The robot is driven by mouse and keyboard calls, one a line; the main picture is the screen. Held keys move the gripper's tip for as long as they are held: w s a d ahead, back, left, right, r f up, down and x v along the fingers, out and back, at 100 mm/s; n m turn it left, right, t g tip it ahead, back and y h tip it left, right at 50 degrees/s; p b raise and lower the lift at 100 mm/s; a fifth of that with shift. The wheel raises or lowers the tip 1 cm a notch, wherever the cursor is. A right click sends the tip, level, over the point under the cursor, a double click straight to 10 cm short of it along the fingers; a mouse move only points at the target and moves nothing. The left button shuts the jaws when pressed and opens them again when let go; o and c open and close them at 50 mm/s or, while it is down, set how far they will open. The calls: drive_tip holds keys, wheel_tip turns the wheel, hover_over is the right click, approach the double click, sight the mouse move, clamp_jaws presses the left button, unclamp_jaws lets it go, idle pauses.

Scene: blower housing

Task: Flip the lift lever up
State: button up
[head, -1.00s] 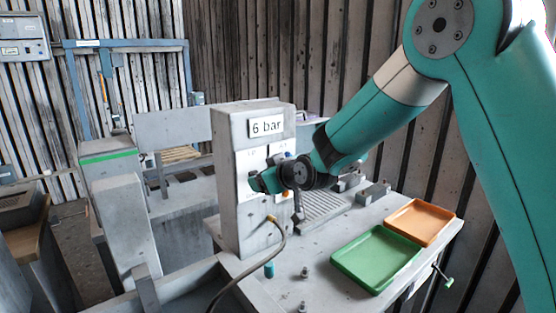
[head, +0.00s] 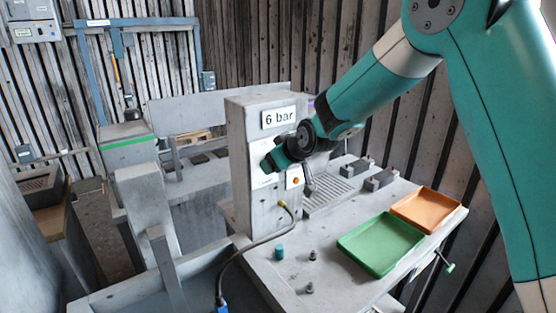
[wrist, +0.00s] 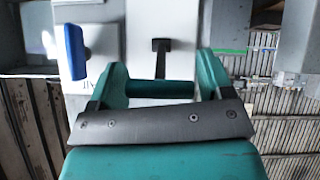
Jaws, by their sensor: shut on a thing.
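The grey housing (head: 245,205) carries a "6 bar" plate and a white front panel. My gripper (head: 270,162) is against this panel, below the plate. In the wrist view my gripper (wrist: 162,86) has its two teal fingers either side of a dark bar, shut on the lift lever (wrist: 160,62). The lever's dark stem and crosspiece show between and beyond the fingers, in front of the white panel. In the head view my gripper hides the lever, so its angle is hard to tell. A separate blue handle (wrist: 75,50) is apart from the fingers, at left.
An orange knob (head: 294,181) sits just below my gripper. A hose (head: 250,243) runs from the housing's base. A green tray (head: 381,243) and an orange tray (head: 428,208) lie on the bench at right. Low grey blocks (head: 375,178) stand behind.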

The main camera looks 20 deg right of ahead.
drive_tip(key=o, duration=1.2)
drive_tip(key=shift+a, duration=0.25)
drive_tip(key=shift+d, duration=0.15)
drive_tip(key=shift+s+d+r, duration=0.1)
drive_tip(key=shift+s+r, duration=0.1)
drive_tip(key=b+v, duration=0.5)
drive_tip(key=v, duration=1.2)
drive_tip(key=shift+f, duration=0.1)
drive_tip(key=s+a+f+g, duration=0.2)
drive_tip(key=s+f+g, duration=0.1)
drive_tip(key=s, duration=0.5)
drive_tip(key=s+a+f+n+g+y, duration=0.1)
drive_tip(key=s+a+f+g, duration=0.2)
drive_tip(key=s, duration=0.6)
drive_tip(key=s+a+f+g, duration=0.3)
drive_tip(key=s+f, duration=0.1)
drive_tip(key=s, duration=0.5)
drive_tip(key=shift+s+a+g, duration=0.2)
drive_tip(key=shift+a+g, duration=0.05)
drive_tip(key=shift+g, duration=0.15)
